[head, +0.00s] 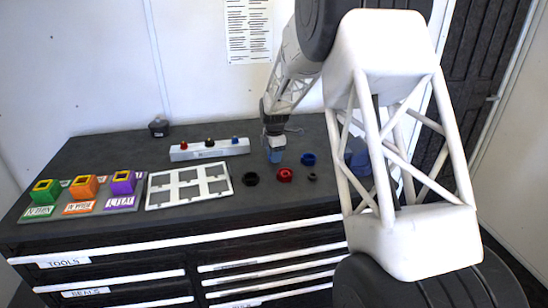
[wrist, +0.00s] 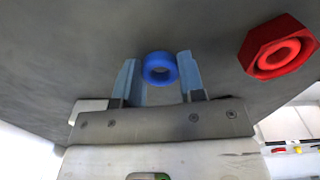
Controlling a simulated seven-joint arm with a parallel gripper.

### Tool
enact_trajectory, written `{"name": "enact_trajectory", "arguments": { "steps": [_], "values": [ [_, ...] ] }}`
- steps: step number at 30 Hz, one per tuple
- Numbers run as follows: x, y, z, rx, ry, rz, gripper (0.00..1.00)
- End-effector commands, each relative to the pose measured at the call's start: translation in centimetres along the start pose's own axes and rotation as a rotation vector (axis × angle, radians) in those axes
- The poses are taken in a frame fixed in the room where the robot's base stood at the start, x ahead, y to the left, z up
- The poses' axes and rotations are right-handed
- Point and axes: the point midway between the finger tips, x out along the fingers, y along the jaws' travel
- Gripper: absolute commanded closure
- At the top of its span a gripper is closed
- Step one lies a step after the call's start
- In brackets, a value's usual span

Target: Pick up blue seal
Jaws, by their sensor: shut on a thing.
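The blue seal (wrist: 159,68) is a small blue ring. In the wrist view it sits between the two pale blue fingertips of my gripper (wrist: 160,80) and fills the gap between them. In the head view my gripper (head: 275,155) points down near the middle of the dark worktop; the seal cannot be told apart from the bluish fingertips there. A larger blue ring-shaped part (head: 308,159) stands on the worktop to the right of my gripper.
A red hexagonal part (head: 285,175) stands in front of my gripper and shows in the wrist view (wrist: 277,60). Black parts (head: 250,179) (head: 312,177) stand nearby. A white strip (head: 209,149) with coloured pieces, a white frame (head: 189,205) and green, orange and purple boxes (head: 123,182) lie left.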

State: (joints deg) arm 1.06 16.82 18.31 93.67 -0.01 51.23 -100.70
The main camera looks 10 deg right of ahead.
Motion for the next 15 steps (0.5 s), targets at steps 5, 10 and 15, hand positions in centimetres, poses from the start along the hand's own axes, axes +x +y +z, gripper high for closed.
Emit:
{"name": "enact_trajectory", "arguments": {
  "steps": [5,10,15],
  "values": [
    [-1.9,0.0,0.0,0.000,0.000,0.002,0.85],
    [-2.9,-1.2,-0.2,0.000,0.000,0.000,0.85],
    [-3.1,-3.6,-0.7,0.000,0.000,0.001,0.85]
  ]
}}
